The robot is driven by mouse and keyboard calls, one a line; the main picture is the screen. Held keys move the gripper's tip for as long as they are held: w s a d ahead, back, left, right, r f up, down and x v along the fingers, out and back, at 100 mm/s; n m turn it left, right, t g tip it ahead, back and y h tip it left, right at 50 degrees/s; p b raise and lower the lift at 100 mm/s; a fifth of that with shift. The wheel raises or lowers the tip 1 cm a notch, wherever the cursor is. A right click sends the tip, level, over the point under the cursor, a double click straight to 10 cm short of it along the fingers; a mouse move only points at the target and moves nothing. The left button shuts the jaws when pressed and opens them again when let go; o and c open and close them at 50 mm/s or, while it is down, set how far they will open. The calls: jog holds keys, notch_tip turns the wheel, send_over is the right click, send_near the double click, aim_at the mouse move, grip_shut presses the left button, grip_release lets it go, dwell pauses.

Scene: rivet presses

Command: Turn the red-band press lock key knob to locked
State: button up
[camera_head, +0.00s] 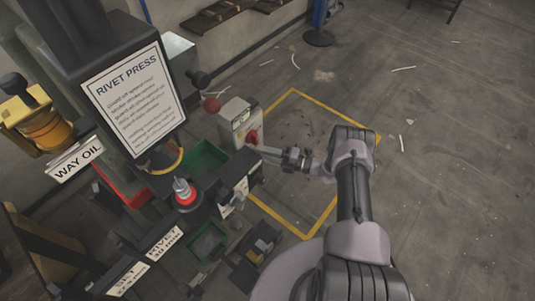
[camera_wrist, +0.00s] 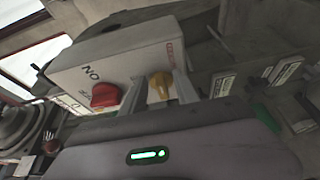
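A pale control box (camera_head: 240,120) is on the right side of the press with the RIVET PRESS sign (camera_head: 135,98). In the wrist view the box (camera_wrist: 120,55) shows a red knob (camera_wrist: 105,95) beside ON and OFF lettering. A yellow key knob (camera_wrist: 159,86) is to its right, below red lettering too small to read surely. My gripper (camera_head: 262,150) reaches the box from the right. In the wrist view my gripper's (camera_wrist: 160,90) two grey fingers stand apart on either side of the yellow knob. Contact is not clear. The head view does not show the yellow knob.
A green bin (camera_head: 203,160) and a red-ringed part (camera_head: 185,195) are below. A WAY OIL sign (camera_head: 75,158) is at the left. Open floor with yellow lines (camera_head: 335,118) is to the right.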

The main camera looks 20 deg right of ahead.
jog(key=p+v, duration=0.1)
jog(key=v, duration=1.6)
jog(key=shift+d+p, duration=0.2)
jog(key=shift+p, duration=0.15)
jog(key=shift+s+f, duration=0.1)
jog(key=shift+s, duration=0.05)
